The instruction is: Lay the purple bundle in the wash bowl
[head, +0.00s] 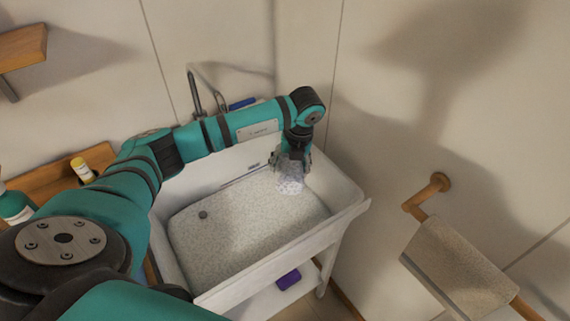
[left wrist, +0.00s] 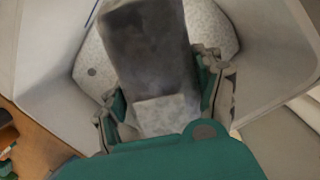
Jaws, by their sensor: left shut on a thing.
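The wash bowl (head: 336,202) is a deep white basin with a speckled floor and a small dark drain; its wall also shows in the left wrist view (left wrist: 40,70). My left gripper (head: 291,163) points down inside the basin near its far right corner. I cannot tell whether the bundle touches the basin floor. A small purple thing (head: 288,279) lies on the white shelf under the basin, apart from the gripper. My right gripper is not in view.
A metal tap (head: 195,95) and a blue item (head: 242,103) are behind the basin. A yellow-capped bottle (head: 82,169) stands on a wooden shelf at left. A towel (head: 455,270) hangs on a wooden rail at right. Most of the basin floor is clear.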

